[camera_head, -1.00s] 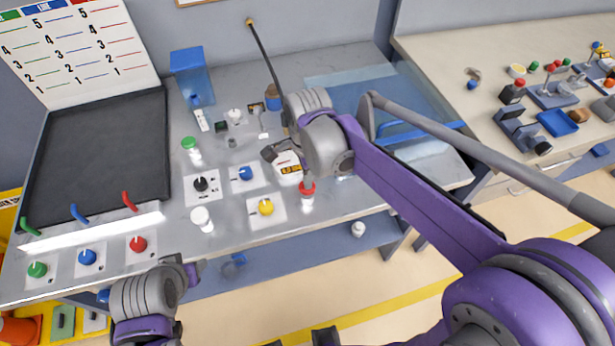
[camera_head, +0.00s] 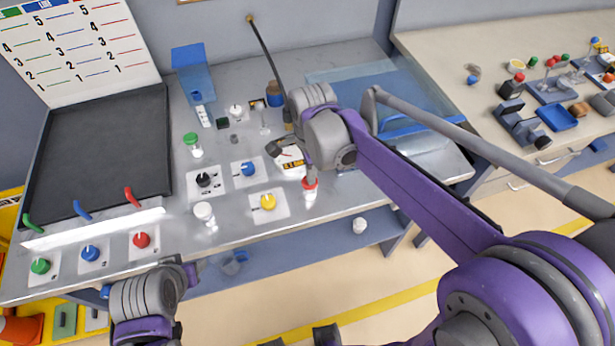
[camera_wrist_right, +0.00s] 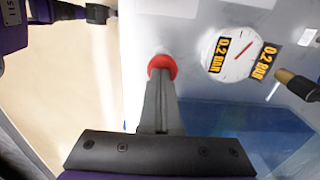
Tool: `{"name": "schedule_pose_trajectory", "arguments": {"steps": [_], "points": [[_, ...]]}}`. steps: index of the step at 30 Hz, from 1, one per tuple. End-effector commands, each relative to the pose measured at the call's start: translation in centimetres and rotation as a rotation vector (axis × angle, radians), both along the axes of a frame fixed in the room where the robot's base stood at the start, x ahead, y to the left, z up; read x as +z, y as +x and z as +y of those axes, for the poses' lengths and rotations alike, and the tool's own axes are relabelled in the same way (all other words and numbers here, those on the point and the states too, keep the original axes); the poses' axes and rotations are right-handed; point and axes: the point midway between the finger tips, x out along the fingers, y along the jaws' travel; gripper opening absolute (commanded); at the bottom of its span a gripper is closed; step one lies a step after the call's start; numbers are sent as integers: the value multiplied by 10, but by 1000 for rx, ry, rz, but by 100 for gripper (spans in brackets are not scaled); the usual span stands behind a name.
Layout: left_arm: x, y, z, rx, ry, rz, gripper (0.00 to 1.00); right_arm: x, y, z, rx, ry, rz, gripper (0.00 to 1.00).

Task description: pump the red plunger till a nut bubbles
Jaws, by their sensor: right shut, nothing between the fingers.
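The red plunger (camera_head: 310,184) tops a white pump near the front edge of the metal bench. My right gripper (camera_head: 310,178) is shut and empty, its fingertips over the plunger's top. In the right wrist view the closed fingers (camera_wrist_right: 161,82) overlap the red cap (camera_wrist_right: 162,65) and seem to touch it. A gauge (camera_wrist_right: 235,52) beside it reads 0.2 BAR. A bluish see-through tank (camera_head: 350,88) is partly hidden behind my right arm; I make out no nuts or bubbles. My left arm is at the lower left; its gripper's jaws are unclear.
Yellow (camera_head: 268,202), blue (camera_head: 248,169) and black (camera_head: 204,180) knobs stand left of the pump, with a white capped bottle (camera_head: 204,213). A black tray (camera_head: 100,150) fills the bench's left. A second table (camera_head: 440,60) with small parts is at the right.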

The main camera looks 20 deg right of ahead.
Motion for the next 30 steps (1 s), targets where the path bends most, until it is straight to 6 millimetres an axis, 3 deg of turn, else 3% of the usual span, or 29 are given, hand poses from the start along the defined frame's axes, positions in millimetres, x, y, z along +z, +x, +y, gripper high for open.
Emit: {"name": "schedule_pose_trajectory", "arguments": {"steps": [2, 9, 15, 21, 30], "points": [[18, 7, 0, 0, 0, -14, 50, 22, 7, -7, -1, -1, -5, 0], [17, 7, 0, 0, 0, -14, 50, 75, 6, -7, 2, -1, -1, 0], [19, 8, 0, 0, 0, -15, 50, 107, 6, -6, 2, 0, -1, 0], [19, 8, 0, 0, 0, -15, 50, 118, 6, -6, 2, 0, -1, 0], [19, 8, 0, 0, 0, -16, 50, 118, 6, -6, 2, 0, -1, 0]]}}
